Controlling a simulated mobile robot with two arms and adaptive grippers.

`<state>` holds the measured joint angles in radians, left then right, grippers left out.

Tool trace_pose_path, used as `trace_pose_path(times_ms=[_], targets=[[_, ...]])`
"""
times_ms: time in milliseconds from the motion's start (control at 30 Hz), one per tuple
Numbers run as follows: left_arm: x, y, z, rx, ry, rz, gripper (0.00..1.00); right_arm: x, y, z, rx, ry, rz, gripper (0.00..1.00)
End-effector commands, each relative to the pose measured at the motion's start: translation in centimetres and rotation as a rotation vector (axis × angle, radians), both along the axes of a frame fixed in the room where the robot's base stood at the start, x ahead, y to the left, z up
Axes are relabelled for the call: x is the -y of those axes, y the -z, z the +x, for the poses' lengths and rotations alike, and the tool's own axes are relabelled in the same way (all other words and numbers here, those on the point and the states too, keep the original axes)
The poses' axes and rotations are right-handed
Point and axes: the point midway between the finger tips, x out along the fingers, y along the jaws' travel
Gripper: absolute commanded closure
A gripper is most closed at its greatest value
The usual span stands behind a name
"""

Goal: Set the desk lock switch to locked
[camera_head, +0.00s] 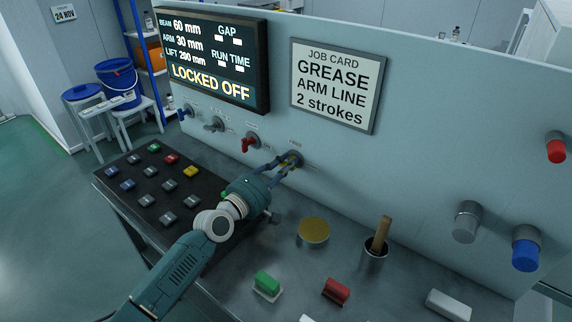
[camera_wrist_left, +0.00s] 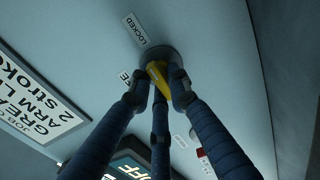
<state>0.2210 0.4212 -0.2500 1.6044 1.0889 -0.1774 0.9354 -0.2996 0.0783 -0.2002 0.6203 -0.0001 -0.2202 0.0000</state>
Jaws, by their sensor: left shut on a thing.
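The lock switch (camera_head: 295,157) is a round dark base with a yellow handle, on the light blue panel near the desk's back edge. In the left wrist view the yellow handle (camera_wrist_left: 158,72) shows between my fingers. A LOCKED label (camera_wrist_left: 135,30) sits by its base, and a second label (camera_wrist_left: 125,75) is partly hidden behind a finger. My left gripper (camera_head: 283,163) reaches in from the left and is shut on the yellow handle; it also shows in the left wrist view (camera_wrist_left: 161,86). I cannot tell which label the handle points to. My right gripper is not in view.
A red-handled valve (camera_head: 251,143) and other knobs are left of the switch. The display (camera_head: 212,60) reads LOCKED OFF, beside a job card (camera_head: 337,86). A dark keypad (camera_head: 125,167), a brass disc (camera_head: 313,231) and a cup (camera_head: 373,260) with a wooden handle are on the desk.

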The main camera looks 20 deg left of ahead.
Motion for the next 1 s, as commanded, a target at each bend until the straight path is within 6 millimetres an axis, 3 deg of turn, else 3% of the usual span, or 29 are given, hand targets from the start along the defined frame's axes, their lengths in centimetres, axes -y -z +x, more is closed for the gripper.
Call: trace_pose_path(times_ms=[33, 100, 133, 533, 1000], targets=[[0.0, -0.2, 0.0, 0.004, 0.000, 0.001, 0.81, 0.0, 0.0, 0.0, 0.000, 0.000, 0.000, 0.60], [0.0, -0.1, 0.0, 0.004, 0.000, 0.001, 0.67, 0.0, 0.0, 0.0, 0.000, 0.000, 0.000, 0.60], [0.0, -0.1, 0.0, 0.004, 0.000, 0.001, 0.65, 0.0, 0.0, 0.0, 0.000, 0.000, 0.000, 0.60], [-0.3, 0.1, -0.9, -0.001, 0.001, 0.000, 0.65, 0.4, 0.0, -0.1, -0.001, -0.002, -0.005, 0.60], [-3.4, 0.1, -9.5, -0.001, 0.001, 0.004, 0.65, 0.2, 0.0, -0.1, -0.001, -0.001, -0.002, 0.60]])
